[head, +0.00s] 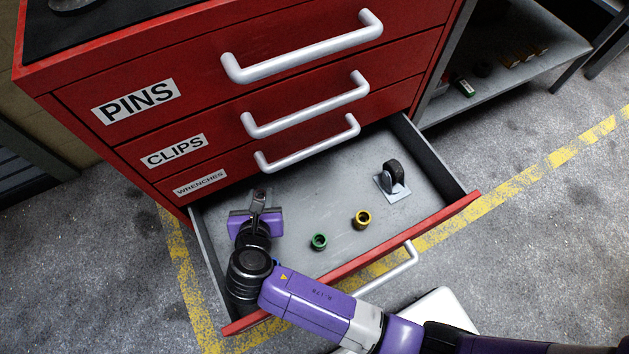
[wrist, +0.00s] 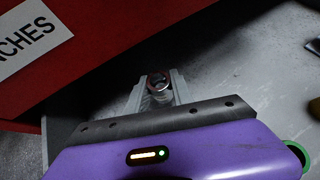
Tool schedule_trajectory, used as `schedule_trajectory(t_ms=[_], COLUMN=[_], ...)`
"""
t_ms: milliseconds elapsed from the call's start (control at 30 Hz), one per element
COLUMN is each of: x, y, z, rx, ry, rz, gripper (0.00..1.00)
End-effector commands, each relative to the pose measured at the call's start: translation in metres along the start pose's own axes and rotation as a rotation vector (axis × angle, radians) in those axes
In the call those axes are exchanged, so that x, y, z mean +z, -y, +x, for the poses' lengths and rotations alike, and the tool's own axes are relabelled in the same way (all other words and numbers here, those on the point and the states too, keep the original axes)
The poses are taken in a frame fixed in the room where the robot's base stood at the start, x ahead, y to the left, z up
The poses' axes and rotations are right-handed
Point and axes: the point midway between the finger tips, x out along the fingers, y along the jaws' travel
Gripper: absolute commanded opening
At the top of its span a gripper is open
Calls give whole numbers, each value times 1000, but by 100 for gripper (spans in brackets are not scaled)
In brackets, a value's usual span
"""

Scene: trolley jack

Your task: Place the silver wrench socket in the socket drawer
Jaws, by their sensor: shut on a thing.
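The open bottom drawer (head: 310,190) has a grey floor and a red front with a silver handle. My gripper (head: 258,199) is over the left part of this drawer, near its back. In the wrist view my gripper (wrist: 156,92) is shut on the silver wrench socket (wrist: 157,82), whose round open end shows between the fingers. I cannot tell how far it is above the drawer floor. In the head view the socket is too small to make out clearly.
A green socket (head: 319,242), a gold socket (head: 362,219) and a caster wheel (head: 392,180) stand in the drawer. The closed drawers labelled PINS, CLIPS and WRENCHES (head: 200,183) rise directly behind my gripper. The drawer's middle is clear. A grey shelf (head: 500,85) stands at the right.

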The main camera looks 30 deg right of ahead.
Motion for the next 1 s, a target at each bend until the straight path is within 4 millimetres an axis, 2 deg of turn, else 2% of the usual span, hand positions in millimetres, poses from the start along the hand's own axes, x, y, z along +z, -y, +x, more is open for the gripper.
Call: schedule_trajectory(t_ms=[600, 833, 1000], x=[50, 58, 46], y=[116, 133, 133], z=[74, 86, 95], rx=[-4, -1, 0], ry=[3, 2, 1], rz=[3, -1, -2], gripper=[0, 0, 0])
